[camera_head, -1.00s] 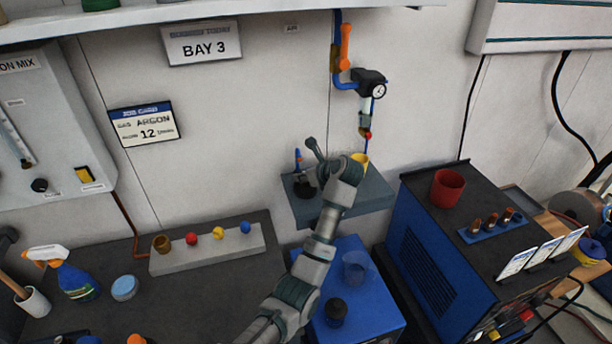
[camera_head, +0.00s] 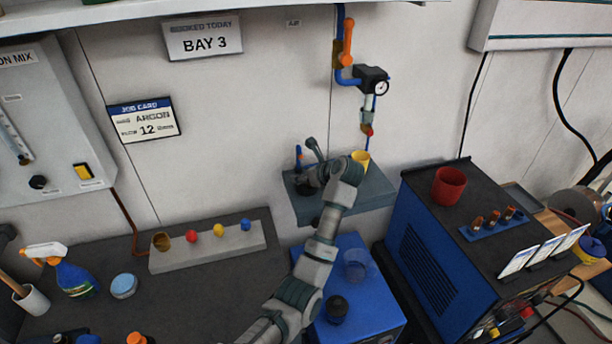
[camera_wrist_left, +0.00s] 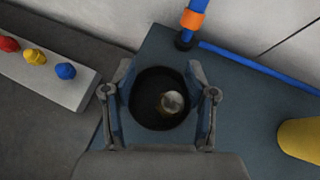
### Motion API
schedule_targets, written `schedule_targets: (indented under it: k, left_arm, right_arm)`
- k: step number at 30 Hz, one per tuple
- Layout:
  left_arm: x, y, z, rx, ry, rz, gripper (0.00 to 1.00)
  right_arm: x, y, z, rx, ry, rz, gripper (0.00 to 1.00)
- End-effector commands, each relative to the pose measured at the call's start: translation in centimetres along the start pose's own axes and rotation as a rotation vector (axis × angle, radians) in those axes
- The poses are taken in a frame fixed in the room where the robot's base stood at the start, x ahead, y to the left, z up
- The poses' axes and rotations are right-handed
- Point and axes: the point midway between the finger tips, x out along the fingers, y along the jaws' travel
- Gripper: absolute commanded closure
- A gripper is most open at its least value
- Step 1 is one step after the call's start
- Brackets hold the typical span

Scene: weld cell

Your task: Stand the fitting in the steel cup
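My left gripper (camera_wrist_left: 160,88) is over the blue-grey shelf (camera_wrist_left: 245,115), its fingers spread on either side of a dark round cup-like thing (camera_wrist_left: 146,98). The fingers lie very close to its rim; I cannot tell whether they press on it. A small shiny, pale piece (camera_wrist_left: 172,102) shows inside the dark opening; I cannot tell whether it is the fitting or whether it stands. In the head view the left gripper (camera_head: 312,165) is at the left part of the shelf, partly hiding the dark thing (camera_head: 307,187). My right gripper is out of view.
A yellow cup (camera_head: 361,159) stands to the right on the shelf. A blue upright rod with an orange collar (camera_wrist_left: 193,20) is close behind the gripper. A grey block with coloured knobs (camera_head: 205,250) is at left. A red cup (camera_head: 448,186) stands on the blue machine.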

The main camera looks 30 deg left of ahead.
Motion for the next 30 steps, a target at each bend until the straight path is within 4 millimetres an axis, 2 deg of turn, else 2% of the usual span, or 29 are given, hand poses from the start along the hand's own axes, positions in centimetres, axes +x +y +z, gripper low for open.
schedule_targets:
  k: [6,8,9,21,25,30]
  left_arm:
    - [-0.3,-0.1,0.3,0.001,0.000,0.000,0.45]
    - [-0.8,0.0,0.9,0.000,-0.001,0.001,0.45]
    - [-1.3,-0.1,1.1,0.000,-0.001,-0.001,0.45]
    - [-10.3,-0.1,0.9,0.000,0.002,-0.004,0.45]
    - [-12.0,-0.1,0.9,0.002,0.002,-0.002,0.45]
    - [-12.7,0.0,0.9,0.001,0.001,0.001,0.45]
  right_arm:
    - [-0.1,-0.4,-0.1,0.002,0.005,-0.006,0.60]
    - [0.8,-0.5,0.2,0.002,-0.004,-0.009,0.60]
    - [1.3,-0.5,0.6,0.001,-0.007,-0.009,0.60]
    - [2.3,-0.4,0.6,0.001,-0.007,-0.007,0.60]
    - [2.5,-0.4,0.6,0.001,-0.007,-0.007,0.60]
    - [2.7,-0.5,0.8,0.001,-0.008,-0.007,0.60]
